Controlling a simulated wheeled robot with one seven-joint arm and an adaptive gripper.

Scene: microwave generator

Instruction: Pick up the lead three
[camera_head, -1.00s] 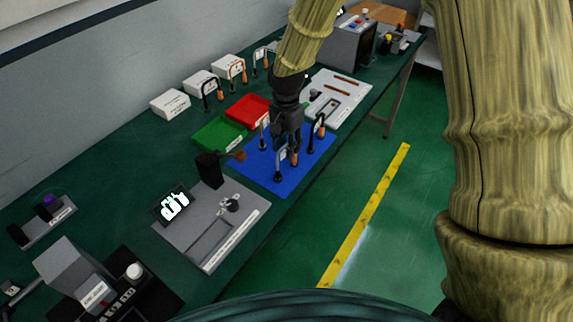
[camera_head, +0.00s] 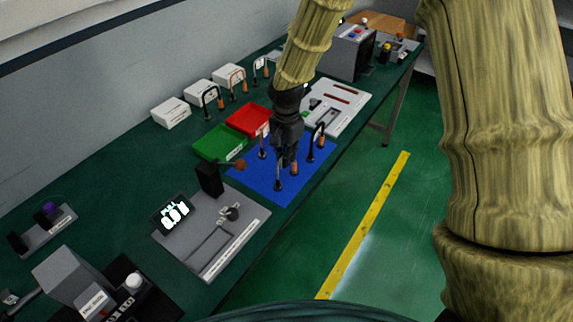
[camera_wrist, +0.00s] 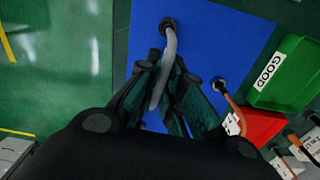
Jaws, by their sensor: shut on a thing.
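Several leads with black and orange plug ends stand on the blue mat (camera_head: 262,188). My gripper (camera_head: 287,160) is down over the mat at the near lead (camera_head: 278,182). In the wrist view my gripper (camera_wrist: 172,100) is shut on this lead's grey cable (camera_wrist: 168,60), whose black end (camera_wrist: 168,25) is on or just above the mat. The grip point is partly hidden by the fingers. Another lead (camera_head: 318,140) stands to the right, and one (camera_head: 262,150) stands behind left. I cannot read which lead is number three.
A green bin (camera_head: 218,143) and a red bin (camera_head: 249,119) lie behind the mat. White boxes (camera_head: 171,112) with more leads stand along the wall. A grey test fixture (camera_head: 215,255) is at the near left, and a white panel (camera_head: 345,95) is beyond the mat.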

